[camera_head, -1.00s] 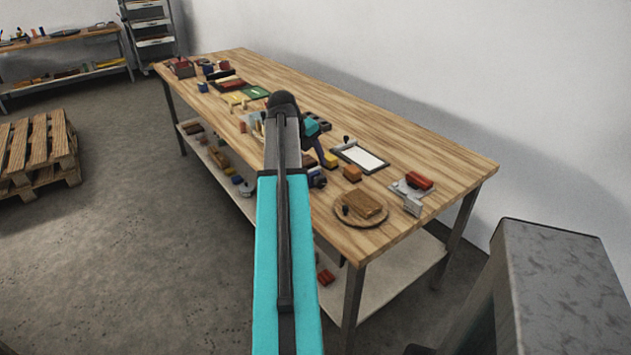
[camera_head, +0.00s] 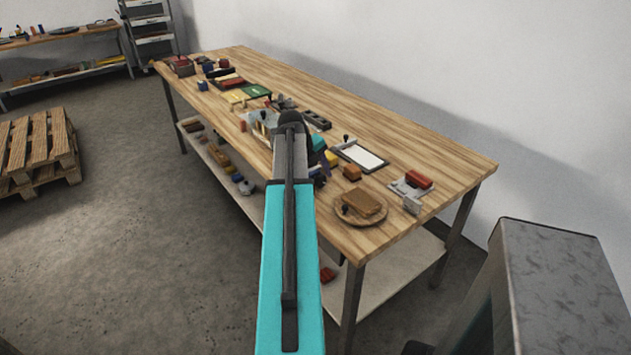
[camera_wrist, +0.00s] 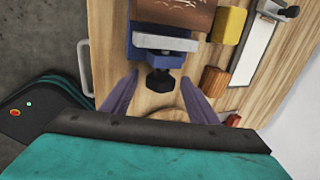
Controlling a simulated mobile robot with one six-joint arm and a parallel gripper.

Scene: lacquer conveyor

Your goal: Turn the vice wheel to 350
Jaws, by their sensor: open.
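In the wrist view, the blue vice (camera_wrist: 145,52) with a pale grey jaw bar sits on the wooden bench top. A brown block (camera_wrist: 178,14) lies beyond that bar. The dark vice wheel (camera_wrist: 160,80) projects from the vice toward me. My gripper (camera_wrist: 159,78) is open, with one purple-grey finger on each side of the wheel. The fingers look apart from it, and I see no contact. Any number or scale on the wheel is not readable. In the head view, my arm hides most of the vice and the wheel.
On the wooden bench (camera_head: 430,160), a yellow block (camera_wrist: 229,25) and an orange block (camera_wrist: 214,80) lie right of the vice in the wrist view. A clipboard (camera_head: 361,156), a round plate (camera_head: 372,218) and a red-topped device (camera_head: 418,179) stand toward the bench's near end.

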